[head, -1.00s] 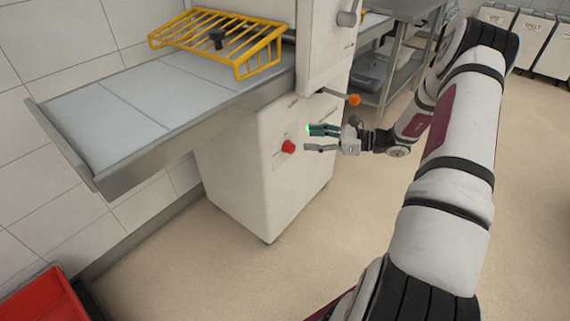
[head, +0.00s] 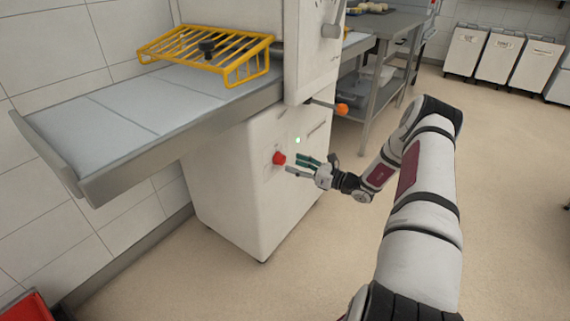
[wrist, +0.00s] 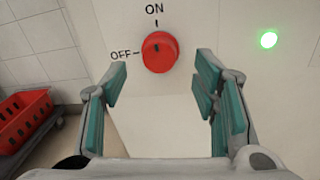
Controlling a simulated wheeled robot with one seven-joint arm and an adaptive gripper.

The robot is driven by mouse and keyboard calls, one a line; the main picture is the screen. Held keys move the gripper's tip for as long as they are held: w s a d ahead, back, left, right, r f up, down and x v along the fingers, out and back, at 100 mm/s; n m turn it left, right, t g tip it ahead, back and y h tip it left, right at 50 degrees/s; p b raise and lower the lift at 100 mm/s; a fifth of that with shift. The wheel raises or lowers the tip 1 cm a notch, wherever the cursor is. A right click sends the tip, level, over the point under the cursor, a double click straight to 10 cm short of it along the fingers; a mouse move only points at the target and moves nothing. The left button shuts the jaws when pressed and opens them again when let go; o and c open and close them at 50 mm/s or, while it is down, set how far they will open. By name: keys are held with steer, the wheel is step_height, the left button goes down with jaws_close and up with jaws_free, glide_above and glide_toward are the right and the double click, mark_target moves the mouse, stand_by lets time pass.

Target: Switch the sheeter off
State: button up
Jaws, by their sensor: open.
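The sheeter (head: 245,195) is a white machine with a grey belt table on its left. Its red rotary knob (head: 279,158) is on the front panel, and it also shows in the wrist view (wrist: 159,52). The knob's dark mark points up at the ON label (wrist: 154,9); the OFF label (wrist: 121,55) is to its left. A green lamp (wrist: 268,40) glows right of the knob. My gripper (head: 296,164) is open and empty just in front of the knob. In the wrist view, its teal-padded fingers (wrist: 163,95) are on either side below the knob, apart from it.
A yellow wire guard (head: 207,52) stands over the belt. An orange-tipped lever (head: 342,109) sticks out above my gripper. A red crate (wrist: 25,118) is at the left in the wrist view.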

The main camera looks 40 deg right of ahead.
mark_target(284, 160)
steer(key=shift+b+x, duration=0.4)
steer(key=shift+x, duration=2.1)
steer(key=c, duration=1.2)
